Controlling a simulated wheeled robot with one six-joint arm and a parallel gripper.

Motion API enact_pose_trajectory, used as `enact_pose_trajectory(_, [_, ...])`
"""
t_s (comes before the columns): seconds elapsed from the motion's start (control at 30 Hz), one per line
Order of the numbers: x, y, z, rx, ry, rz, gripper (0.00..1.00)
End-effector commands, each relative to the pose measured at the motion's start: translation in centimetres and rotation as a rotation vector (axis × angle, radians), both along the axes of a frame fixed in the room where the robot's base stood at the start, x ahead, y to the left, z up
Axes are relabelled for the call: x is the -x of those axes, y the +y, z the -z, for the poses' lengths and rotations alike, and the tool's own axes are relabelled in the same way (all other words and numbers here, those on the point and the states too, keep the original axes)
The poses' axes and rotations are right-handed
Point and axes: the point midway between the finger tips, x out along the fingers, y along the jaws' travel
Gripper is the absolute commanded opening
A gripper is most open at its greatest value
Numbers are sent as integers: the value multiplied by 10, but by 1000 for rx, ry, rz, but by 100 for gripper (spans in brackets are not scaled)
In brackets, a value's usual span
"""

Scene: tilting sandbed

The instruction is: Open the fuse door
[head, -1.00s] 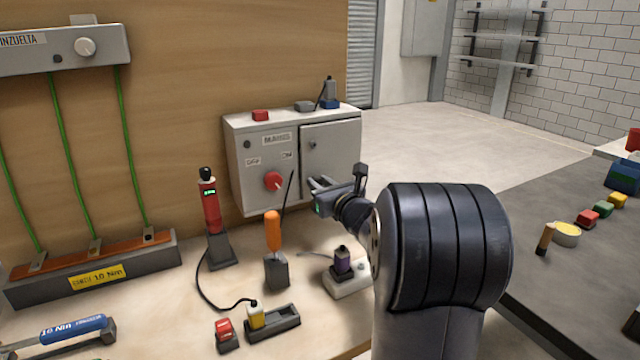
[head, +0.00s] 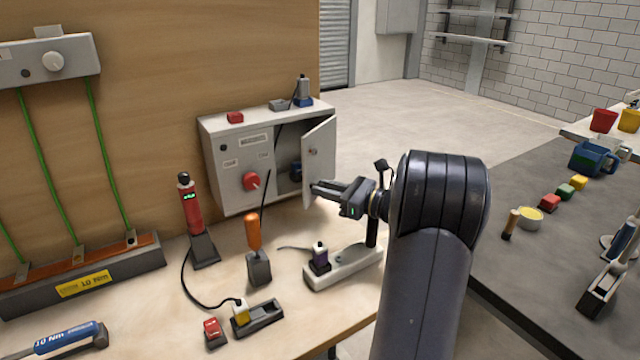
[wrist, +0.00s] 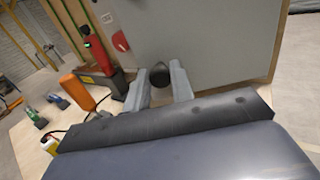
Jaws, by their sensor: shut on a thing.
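The fuse door (head: 320,150) is the grey right-hand panel of the grey cabinet (head: 228,185). It stands partly open, swung out from its right side, and a dark interior with a blue-grey part (head: 295,171) shows behind its left edge. My gripper (head: 313,188) is at the door's lower left edge in the head view. In the wrist view, my gripper (wrist: 158,88) has its fingers on either side of a dark round knob (wrist: 160,74), shut on it. The grey door face (wrist: 215,45) fills the upper right there.
A red rotary switch (head: 251,181) sits on the cabinet front. Small items lie on the cabinet top.

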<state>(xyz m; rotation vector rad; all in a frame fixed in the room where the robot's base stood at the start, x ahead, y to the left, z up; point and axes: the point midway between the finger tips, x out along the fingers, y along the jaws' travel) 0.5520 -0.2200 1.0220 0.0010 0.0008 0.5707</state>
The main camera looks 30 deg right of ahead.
Motion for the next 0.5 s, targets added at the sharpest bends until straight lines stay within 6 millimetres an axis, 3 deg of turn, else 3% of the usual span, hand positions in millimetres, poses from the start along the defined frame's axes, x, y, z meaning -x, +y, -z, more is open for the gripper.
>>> enact_pose_trajectory(0.47, [1,-2,0,1,-2,-17,0])
enact_pose_trajectory(0.5, [1,-2,0,0,-1,-17,25])
